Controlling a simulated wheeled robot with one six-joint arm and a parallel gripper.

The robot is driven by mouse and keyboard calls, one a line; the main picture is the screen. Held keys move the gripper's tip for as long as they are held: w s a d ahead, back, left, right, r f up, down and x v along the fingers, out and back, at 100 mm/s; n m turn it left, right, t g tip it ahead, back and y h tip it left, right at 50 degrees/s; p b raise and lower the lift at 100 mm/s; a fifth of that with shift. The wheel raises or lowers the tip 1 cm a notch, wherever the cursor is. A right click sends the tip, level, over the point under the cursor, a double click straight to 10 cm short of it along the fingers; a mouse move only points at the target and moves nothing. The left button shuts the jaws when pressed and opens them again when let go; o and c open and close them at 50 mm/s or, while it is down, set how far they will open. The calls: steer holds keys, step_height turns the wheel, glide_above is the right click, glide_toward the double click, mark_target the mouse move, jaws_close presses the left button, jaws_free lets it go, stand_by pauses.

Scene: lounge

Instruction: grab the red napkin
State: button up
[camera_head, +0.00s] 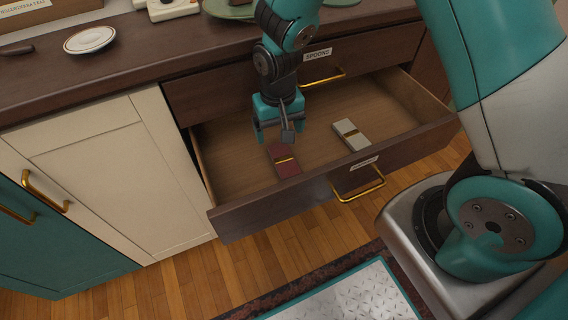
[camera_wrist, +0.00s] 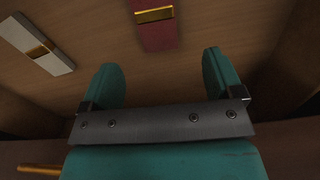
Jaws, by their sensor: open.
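The red napkin (camera_head: 287,168), folded with a gold band, lies in the open lower drawer, left of its middle. It also shows in the wrist view (camera_wrist: 157,36) at the top, ahead of the fingertips and roughly between their lines. My gripper (camera_head: 275,135) is above the drawer, just behind the napkin in the head view, and hides the napkin's far end there. In the wrist view my gripper (camera_wrist: 160,78) has its two teal fingers spread apart, with nothing between them.
A white napkin (camera_head: 351,134) with a gold band lies to the right in the same drawer (camera_head: 235,150). The drawer front (camera_head: 300,195) carries a gold handle. A shut drawer labelled SPOONS (camera_head: 215,92) is above. A saucer (camera_head: 90,39) stands on the counter.

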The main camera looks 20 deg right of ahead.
mark_target(281, 154)
steer(key=f, duration=0.2)
steer(key=f+b, duration=0.1)
steer(key=f, duration=0.2)
steer(key=f+b, duration=0.1)
steer(key=f, duration=0.2)
steer(key=shift+s+d, duration=0.15)
steer(key=shift+s, duration=0.1)
steer(key=shift+c, duration=0.4)
steer(key=c, duration=0.9)
